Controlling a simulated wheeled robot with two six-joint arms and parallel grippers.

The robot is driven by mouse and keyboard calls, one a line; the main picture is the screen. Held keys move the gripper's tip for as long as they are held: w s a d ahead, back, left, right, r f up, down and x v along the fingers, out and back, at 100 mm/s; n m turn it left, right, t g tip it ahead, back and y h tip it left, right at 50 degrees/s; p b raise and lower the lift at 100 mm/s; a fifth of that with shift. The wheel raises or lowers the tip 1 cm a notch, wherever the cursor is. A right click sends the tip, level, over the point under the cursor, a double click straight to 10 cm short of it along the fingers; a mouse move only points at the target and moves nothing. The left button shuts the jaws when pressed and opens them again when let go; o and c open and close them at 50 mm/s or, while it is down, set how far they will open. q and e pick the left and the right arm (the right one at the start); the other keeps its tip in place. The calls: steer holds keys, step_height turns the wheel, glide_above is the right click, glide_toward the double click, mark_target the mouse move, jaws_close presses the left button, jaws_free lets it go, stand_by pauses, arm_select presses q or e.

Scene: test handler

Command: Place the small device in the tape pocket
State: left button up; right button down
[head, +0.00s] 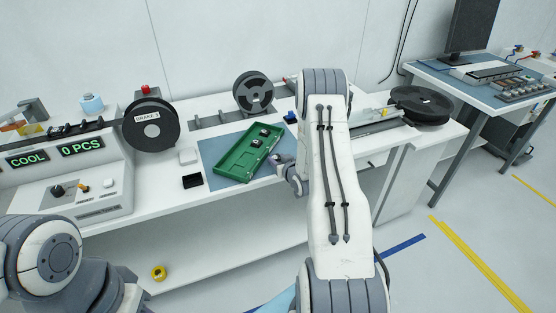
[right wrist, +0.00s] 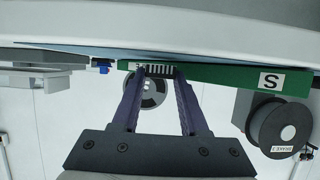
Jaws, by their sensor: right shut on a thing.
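My right gripper (right wrist: 159,72) is shut on a small device (right wrist: 157,70), a dark piece with pale stripes between the fingertips. In the head view the right gripper (head: 279,160) is at the right edge of the green tray (head: 232,168), partly hidden by my own arm. Two small dark devices with pale tops (head: 265,132) lie in the tray. The tray's green wall (right wrist: 220,76) shows behind the fingertips in the right wrist view. A tape track (head: 372,127) runs on the bench right of my arm; its pockets are too small to make out. My left gripper is out of view.
A blue mat (head: 211,149) lies under the tray. A black box (head: 193,181) is left of the tray. A second table (head: 440,73) stands at right.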

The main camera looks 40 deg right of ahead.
steer(key=shift+f, duration=0.4)
steer(key=shift+f, duration=0.15)
steer(key=shift+c, duration=2.2)
jaws_free()
